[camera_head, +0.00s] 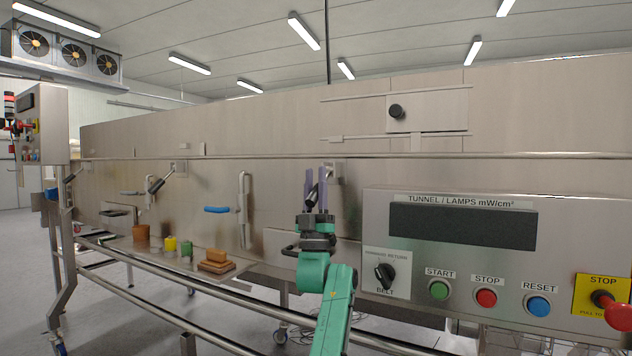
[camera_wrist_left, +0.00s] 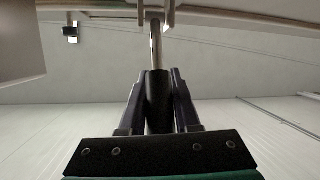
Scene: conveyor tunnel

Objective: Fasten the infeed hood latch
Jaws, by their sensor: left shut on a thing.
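My left gripper (camera_head: 316,187) stands upright in front of the steel tunnel wall, its purple fingers shut on the dark grip of a latch lever. In the left wrist view the latch lever's black grip (camera_wrist_left: 158,100) sits between the two fingers (camera_wrist_left: 158,88). Its metal rod runs up to a forked bracket at the tunnel edge. In the head view the lever's bracket (camera_head: 336,171) is just right of the fingers; the fingers partly hide the lever. A similar latch (camera_head: 157,185) with a dark grip is farther left, tilted. My right gripper is not in view.
A control panel (camera_head: 375,213) with buttons, a belt knob and a red stop juts out right of my arm. A blue handle (camera_head: 217,209) is on the wall at left. Brown blocks (camera_head: 216,260) and small coloured pots (camera_head: 170,244) stand on the ledge below.

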